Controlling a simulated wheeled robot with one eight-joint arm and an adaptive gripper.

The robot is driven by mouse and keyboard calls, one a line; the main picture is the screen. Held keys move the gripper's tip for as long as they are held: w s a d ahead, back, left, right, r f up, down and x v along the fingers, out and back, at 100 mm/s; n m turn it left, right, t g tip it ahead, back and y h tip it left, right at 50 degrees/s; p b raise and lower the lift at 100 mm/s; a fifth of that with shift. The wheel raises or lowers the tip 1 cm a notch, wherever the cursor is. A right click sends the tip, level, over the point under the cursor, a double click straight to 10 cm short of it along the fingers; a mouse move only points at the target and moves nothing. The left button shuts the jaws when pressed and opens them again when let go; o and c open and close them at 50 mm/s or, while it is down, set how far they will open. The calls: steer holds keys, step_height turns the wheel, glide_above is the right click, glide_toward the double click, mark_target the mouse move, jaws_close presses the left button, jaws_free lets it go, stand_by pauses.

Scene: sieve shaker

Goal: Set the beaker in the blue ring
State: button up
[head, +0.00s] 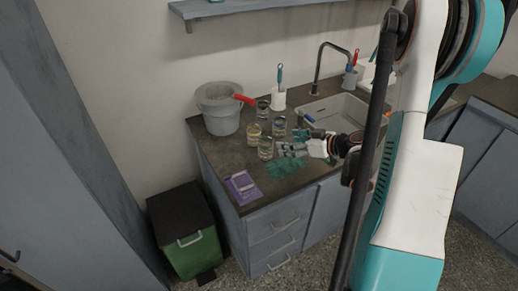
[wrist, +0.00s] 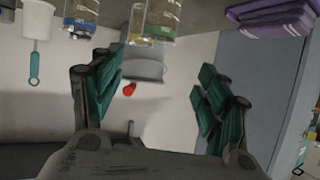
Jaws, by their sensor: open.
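Several glass beakers stand grouped on the dark counter in the head view: a front one (head: 265,149), a left one (head: 253,133), a right one (head: 278,126) and a back one (head: 263,109). My gripper (head: 286,142) is open, its fingers pointing left beside the front and right beakers. In the upside-down wrist view, its teal fingers (wrist: 160,92) are spread with nothing between them. A blue-banded beaker (wrist: 82,18) and a green-banded beaker (wrist: 163,18) show at the top edge, partly cut off. I cannot make out a separate blue ring on the counter.
A purple cloth (head: 243,187) lies at the front left, and a teal patch (head: 285,168) near the front edge. A white holder (head: 279,99) and sink (head: 340,109) are behind right.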

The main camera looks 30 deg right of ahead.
steer(key=s+f, duration=0.1)
steer(key=b, duration=0.2)
glide_toward(261, 140)
steer(key=f, duration=0.2)
steer(key=shift+a+r+b+x, duration=0.1)
steer(key=shift+r+b+x, duration=0.2)
steer(key=shift+x, duration=0.85)
steer(key=shift+a+r+b+x, duration=0.1)
steer(key=shift+b+x, duration=0.3)
steer(key=shift+x, duration=0.7)
steer(key=shift+r+b+x, duration=0.2)
steer(key=shift+b+x, duration=0.15)
steer(key=shift+x, duration=0.8)
steer(key=shift+w+r, duration=0.1)
steer(key=shift+w, duration=0.1)
steer(key=c, duration=1.3)
steer(key=shift+o, duration=0.2)
steer(key=shift+r, duration=0.15)
